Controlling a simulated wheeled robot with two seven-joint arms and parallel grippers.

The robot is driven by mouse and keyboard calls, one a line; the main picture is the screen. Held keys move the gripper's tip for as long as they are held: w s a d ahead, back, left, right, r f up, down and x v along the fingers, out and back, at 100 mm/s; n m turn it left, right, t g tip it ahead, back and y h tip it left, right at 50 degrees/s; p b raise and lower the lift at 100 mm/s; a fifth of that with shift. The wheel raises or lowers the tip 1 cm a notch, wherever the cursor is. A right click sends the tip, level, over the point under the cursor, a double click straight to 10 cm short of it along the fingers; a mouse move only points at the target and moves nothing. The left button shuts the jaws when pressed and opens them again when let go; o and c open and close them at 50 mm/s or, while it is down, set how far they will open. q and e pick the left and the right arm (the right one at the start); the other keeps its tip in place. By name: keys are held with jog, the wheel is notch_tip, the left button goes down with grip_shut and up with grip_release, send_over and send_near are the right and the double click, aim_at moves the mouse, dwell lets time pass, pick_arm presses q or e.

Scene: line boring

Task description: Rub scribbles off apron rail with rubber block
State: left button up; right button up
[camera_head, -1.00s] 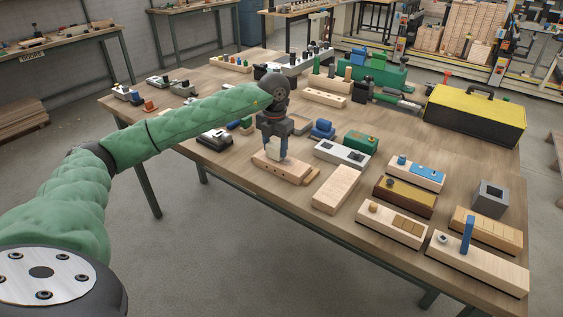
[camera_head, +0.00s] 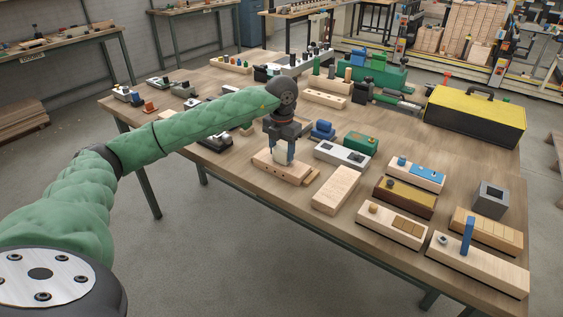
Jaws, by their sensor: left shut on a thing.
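The apron rail looks to be the pale wooden block (camera_head: 293,172) with dark holes in its front side, lying near the front edge of the table. My left gripper (camera_head: 283,160) points down over its top and is shut on a small whitish block (camera_head: 280,154), likely the rubber block. The block is at or just above the wood; I cannot tell if they touch. Scribbles are too small to make out or are hidden by the gripper. My right gripper is not in view.
The wooden table (camera_head: 250,205) is crowded. A plain wooden block (camera_head: 338,188) and a grey two-hole block (camera_head: 341,153) stand right of the rail. A yellow-topped toolbox (camera_head: 475,112) is at the back right.

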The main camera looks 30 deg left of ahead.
pick_arm(q)
jog(key=shift+r, duration=0.15)
jog(key=shift+r, duration=0.45)
jog(key=shift+d, duration=0.1)
dwell(0.5)
jog(key=shift+s+d, duration=0.15)
jog(key=shift+d, duration=1.55)
jog(key=shift+f+b, duration=0.55)
jog(key=shift+f, duration=0.15)
jog(key=shift+s+d+r, duration=0.1)
jog(key=shift+d, duration=1.15)
